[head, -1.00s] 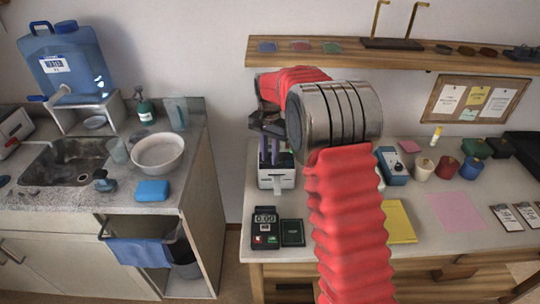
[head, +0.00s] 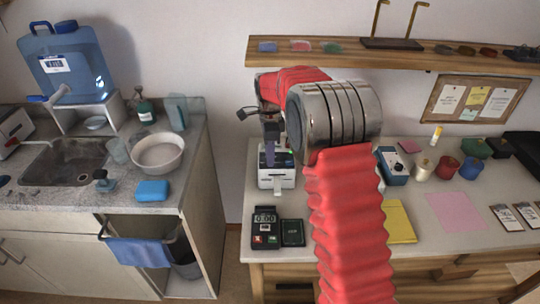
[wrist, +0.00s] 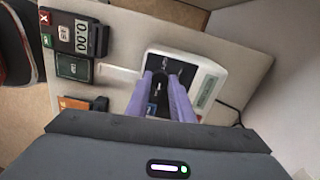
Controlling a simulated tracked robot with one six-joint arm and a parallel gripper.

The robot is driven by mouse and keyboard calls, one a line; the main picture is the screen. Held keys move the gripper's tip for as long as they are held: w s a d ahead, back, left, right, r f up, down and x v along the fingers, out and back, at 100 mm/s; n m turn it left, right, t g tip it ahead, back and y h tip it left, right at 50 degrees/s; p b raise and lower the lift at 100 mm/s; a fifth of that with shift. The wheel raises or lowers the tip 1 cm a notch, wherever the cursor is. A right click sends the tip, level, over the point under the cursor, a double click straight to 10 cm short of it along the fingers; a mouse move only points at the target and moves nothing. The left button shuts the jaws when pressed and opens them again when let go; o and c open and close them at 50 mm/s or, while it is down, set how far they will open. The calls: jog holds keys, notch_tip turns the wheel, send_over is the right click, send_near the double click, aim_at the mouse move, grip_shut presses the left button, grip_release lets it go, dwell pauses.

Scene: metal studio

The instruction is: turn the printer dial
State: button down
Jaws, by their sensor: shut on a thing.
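The white printer (head: 283,182) stands at the left end of the workbench, with a paper strip out of its front. In the wrist view the printer (wrist: 190,62) lies beyond my fingers, with a small grey display on its right side. My gripper (head: 271,152) is above the printer top, pointing down. In the wrist view my gripper's two purple fingers (wrist: 163,80) reach down to the printer's dark top and are shut on the dial, which they mostly hide.
A black terminal reading 0.00 (head: 265,228) and a small dark pad (head: 292,233) lie in front of the printer. A blue boxed device (head: 393,168) and several coloured pots stand to the right. A wooden shelf (head: 400,54) hangs above the bench.

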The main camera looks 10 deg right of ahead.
jog(key=shift+w+r+m, duration=0.1)
jog(key=shift+m, duration=0.5)
jog(key=c, duration=1.5)
grip_release()
jog(key=shift+c, duration=0.2)
notch_tip(320, 180, up, 14)
jog(key=shift+f, duration=0.2)
